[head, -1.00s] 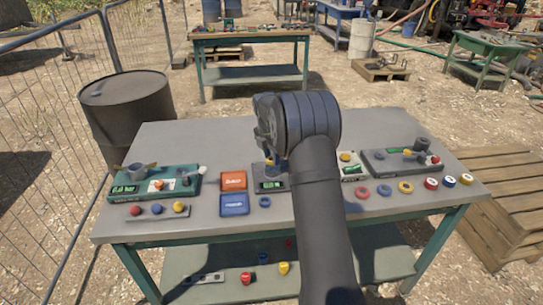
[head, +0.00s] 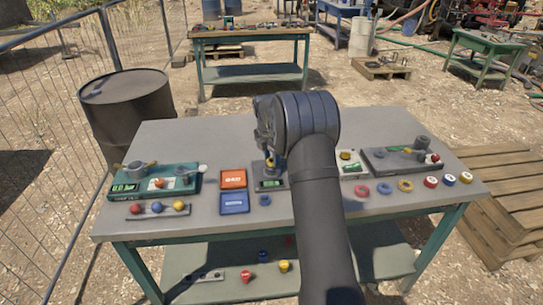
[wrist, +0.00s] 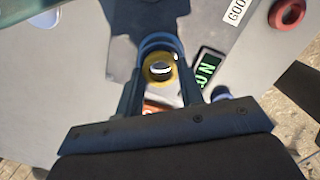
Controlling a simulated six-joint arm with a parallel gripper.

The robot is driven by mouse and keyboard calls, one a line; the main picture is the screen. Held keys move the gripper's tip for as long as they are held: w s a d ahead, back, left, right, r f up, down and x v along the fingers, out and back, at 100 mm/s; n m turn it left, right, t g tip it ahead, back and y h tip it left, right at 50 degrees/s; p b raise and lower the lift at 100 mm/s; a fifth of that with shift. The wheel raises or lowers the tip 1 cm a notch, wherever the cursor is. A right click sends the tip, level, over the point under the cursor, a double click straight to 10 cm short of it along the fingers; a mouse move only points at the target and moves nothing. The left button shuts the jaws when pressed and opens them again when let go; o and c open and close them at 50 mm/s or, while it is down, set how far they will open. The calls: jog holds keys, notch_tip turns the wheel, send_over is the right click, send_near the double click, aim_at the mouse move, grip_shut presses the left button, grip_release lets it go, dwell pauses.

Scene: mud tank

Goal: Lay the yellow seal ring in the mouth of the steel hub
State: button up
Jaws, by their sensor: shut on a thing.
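The yellow seal ring (wrist: 148,71) is between the two fingers of my gripper (wrist: 160,68), which is shut on it. A shiny metal part shows through the ring's hole in the wrist view. I cannot tell whether the ring touches it. In the head view, a bit of yellow shows at my gripper (head: 270,161), over a grey unit with a green display (head: 271,183). The steel hub is mostly hidden by the gripper and ring, so I cannot make it out clearly. The display also shows in the wrist view (wrist: 206,70).
An orange-red box (head: 233,178) and a blue box (head: 234,202) stand left of the unit. A blue ring (head: 264,200) lies in front. Another yellow ring (head: 405,180) lies at right, near a red ring (head: 362,190). The table's front middle is largely clear.

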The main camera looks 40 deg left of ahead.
jog(key=shift+f, duration=0.45)
jog(key=o, duration=1.4)
jog(key=shift+o, duration=0.2)
jog(key=shift+r, duration=0.15)
jog(key=shift+r, duration=3.65)
notch_tip(320, 180, down, 8)
jog(key=shift+r, duration=0.2)
